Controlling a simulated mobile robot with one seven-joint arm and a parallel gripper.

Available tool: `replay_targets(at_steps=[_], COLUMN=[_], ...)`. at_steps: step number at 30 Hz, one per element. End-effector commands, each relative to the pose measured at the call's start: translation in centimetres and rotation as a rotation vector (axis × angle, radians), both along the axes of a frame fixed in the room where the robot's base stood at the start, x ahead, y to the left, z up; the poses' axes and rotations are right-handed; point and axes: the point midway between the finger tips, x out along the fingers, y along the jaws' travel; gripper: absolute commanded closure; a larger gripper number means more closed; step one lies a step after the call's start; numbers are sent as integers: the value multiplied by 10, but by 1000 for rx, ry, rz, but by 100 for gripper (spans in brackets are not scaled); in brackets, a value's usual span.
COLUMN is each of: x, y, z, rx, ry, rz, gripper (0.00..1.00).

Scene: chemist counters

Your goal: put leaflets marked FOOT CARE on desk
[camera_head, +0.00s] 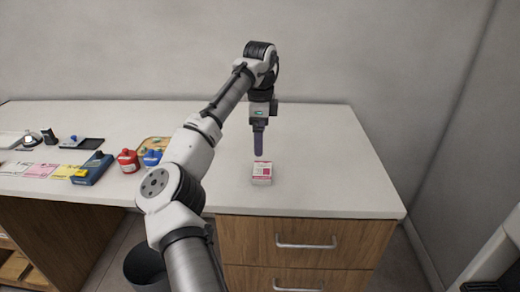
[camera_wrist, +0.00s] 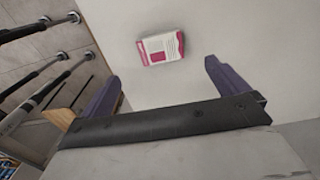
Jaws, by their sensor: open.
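A small white and pink-red block (camera_head: 262,174), a box or a stack of leaflets, lies on the pale desk top (camera_head: 325,160) near its front edge. Its print is too small to read, so I cannot tell whether it says FOOT CARE. In the wrist view the block (camera_wrist: 162,48) lies beyond the fingertips, apart from both fingers. My gripper (camera_head: 258,153) points down just above and behind it in the head view. The wrist view shows my gripper (camera_wrist: 167,82) open and empty, its two purple fingers wide apart.
Left of my arm are a red container (camera_head: 128,161), a blue container (camera_head: 152,158), a blue device (camera_head: 92,169) and coloured papers (camera_head: 40,170). The desk's right side is clear. Wooden drawers (camera_head: 305,240) with metal handles are below; a dark bin (camera_head: 145,268) stands on the floor.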

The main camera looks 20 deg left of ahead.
Motion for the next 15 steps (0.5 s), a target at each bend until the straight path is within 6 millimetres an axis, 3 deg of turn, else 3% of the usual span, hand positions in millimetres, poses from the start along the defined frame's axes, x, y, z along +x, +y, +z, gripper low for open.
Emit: replay_targets(at_steps=[4, 12, 15], x=[0, 1, 10], y=[0, -1, -12], z=[11, 12, 11], rx=[1, -1, -20], ry=[0, -4, -65], rz=[0, 0, -1], gripper=[1, 1, 1])
